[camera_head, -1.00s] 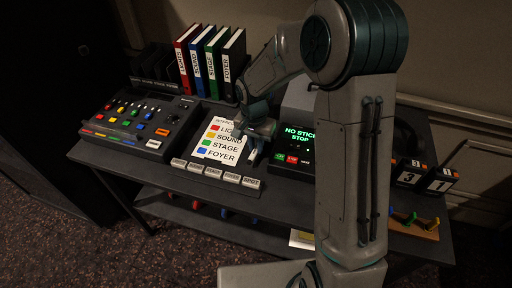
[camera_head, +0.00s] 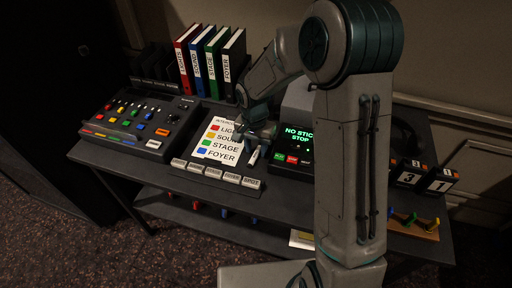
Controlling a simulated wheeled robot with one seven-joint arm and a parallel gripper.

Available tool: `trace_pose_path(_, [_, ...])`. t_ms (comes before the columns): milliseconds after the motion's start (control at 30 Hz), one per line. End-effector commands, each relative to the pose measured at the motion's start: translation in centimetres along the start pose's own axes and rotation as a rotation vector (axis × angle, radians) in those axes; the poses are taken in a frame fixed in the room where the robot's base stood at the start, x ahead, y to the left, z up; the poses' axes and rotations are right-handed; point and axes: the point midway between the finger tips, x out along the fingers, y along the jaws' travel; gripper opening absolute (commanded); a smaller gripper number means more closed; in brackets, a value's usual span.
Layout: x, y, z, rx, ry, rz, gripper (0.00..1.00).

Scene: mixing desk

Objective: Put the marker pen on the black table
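A small white, dark-tipped stick that looks like the marker pen (camera_head: 253,157) is at the right edge of the white label sheet, tilted, with its upper end at my gripper. My gripper (camera_head: 257,140) is low over the middle of the desk, between the sheet and the green-lit screen. The fingers are small and dark here, so I cannot tell whether they are closed on the pen or whether the pen touches the surface below. The black table (camera_head: 285,188) carries all the equipment, with a bare strip along its front edge.
A mixing console (camera_head: 140,122) stands at left and several coloured binders (camera_head: 210,60) behind. The label sheet (camera_head: 218,140) lies above a row of grey labelled blocks (camera_head: 213,172). A green-lit screen unit (camera_head: 292,150) is at right. Number blocks (camera_head: 425,178) and a hook board (camera_head: 413,228) are far right.

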Motion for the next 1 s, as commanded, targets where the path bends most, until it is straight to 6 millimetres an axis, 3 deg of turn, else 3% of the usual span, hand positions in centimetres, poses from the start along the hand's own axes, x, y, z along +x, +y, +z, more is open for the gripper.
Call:
trace_pose_path(400, [-8.9,-0.1,-0.1,0.001,0.006,-0.004,0.36])
trace_pose_path(667, [-11.6,0.1,0.0,-0.003,0.006,-0.002,0.36])
trace_pose_path(833, [-13.3,2.5,1.1,-0.054,0.033,-0.006,0.36])
trace_pose_path(1000, [-15.6,7.4,3.8,-0.167,0.087,-0.019,0.36])
